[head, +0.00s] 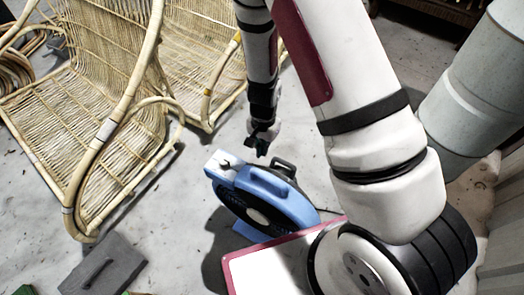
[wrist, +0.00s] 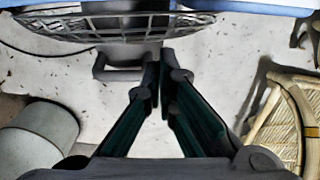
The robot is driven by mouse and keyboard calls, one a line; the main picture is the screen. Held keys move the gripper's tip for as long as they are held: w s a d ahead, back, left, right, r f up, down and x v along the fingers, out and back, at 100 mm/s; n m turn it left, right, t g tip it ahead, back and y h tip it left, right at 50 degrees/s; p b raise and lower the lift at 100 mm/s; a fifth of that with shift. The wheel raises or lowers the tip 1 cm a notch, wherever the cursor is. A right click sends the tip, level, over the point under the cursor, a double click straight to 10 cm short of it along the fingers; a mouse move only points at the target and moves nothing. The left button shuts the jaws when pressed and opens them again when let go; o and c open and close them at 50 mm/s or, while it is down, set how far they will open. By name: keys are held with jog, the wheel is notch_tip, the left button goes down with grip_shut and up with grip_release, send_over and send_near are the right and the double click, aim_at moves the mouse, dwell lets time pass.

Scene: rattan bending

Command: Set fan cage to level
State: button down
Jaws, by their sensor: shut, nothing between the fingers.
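A blue fan (head: 262,198) with a dark round cage (head: 258,216) stands on the floor in front of me in the head view, its cage tilted. A dark handle or stand loop (head: 284,166) shows behind it. My gripper (head: 262,150) is above and behind the fan's top edge, apart from it as far as I can see. In the wrist view the cage's grille (wrist: 110,28) fills the top, with the dark loop (wrist: 115,66) below it. My gripper (wrist: 166,58) is shut and empty, its fingertips just under the grille. Whether they touch it I cannot tell.
Rattan chairs (head: 90,130) stand at the left. A grey toolbox-like block (head: 103,264) lies at the lower left. A large grey cylinder (head: 480,85) stands at the right. Bare concrete floor is free between the chairs and the fan.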

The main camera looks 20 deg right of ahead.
notch_tip(320, 180, up, 7)
jog(key=s+a+p, duration=0.1)
jog(key=p, duration=0.2)
jog(key=shift+s+a, duration=0.2)
jog(key=shift+s, duration=0.05)
